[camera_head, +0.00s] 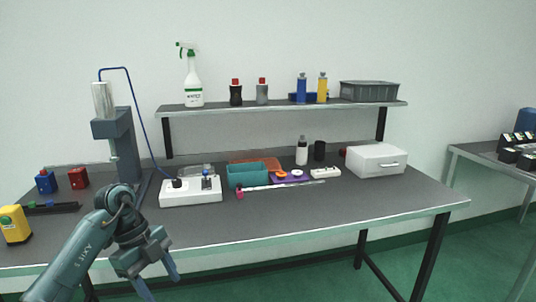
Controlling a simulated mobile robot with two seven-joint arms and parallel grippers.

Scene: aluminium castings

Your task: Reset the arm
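My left arm (85,252) comes in from the lower left, in front of the workbench (330,215). My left gripper (162,288) hangs in front of the bench's front edge, pointing down. Its two fingers are spread apart with nothing visible between them. The lower finger reaches close to the bottom of the picture. My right arm and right gripper are not in view.
A press-like stand (112,128) and white control box (190,191) stand behind the arm. Teal bin (247,177) and white drawer box (376,162) stand further right. The bench's front right is clear.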

